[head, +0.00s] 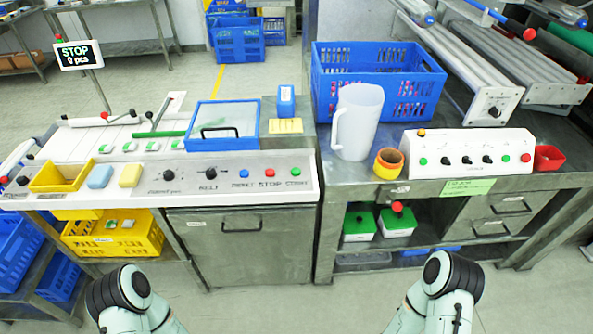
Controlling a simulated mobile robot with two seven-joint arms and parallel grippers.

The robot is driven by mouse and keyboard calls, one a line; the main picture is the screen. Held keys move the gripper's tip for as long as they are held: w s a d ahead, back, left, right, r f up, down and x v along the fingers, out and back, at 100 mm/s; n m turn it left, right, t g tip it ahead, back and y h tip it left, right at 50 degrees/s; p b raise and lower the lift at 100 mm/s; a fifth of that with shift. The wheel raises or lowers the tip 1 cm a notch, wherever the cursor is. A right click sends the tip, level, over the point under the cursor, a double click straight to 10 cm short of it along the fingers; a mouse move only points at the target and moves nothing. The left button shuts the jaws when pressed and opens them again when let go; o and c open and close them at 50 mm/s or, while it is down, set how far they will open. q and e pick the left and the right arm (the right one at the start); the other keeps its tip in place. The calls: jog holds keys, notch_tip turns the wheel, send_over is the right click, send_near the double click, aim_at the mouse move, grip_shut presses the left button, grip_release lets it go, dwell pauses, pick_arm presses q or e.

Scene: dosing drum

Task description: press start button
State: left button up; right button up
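A white control panel (215,187) runs along the front of the left bench. At its right end sits a green button (295,171) above a label that seems to read START. Left of it are a red button (270,173) labelled STOP and a blue button (244,173) whose label looks like RESET. A black knob (211,173) labelled BELT is further left. The green button is uncovered. A display sign (78,54) reads STOP, 0 pcs. Parts of my two arms show at the bottom edge, but neither gripper is in view.
On the right bench stand a white jug (357,122), an orange ring-shaped container (388,164), a blue crate (378,80) and a second control box (467,152) with its own buttons. A blue-framed lid (222,126) stands behind the left panel. The space before the green button is clear.

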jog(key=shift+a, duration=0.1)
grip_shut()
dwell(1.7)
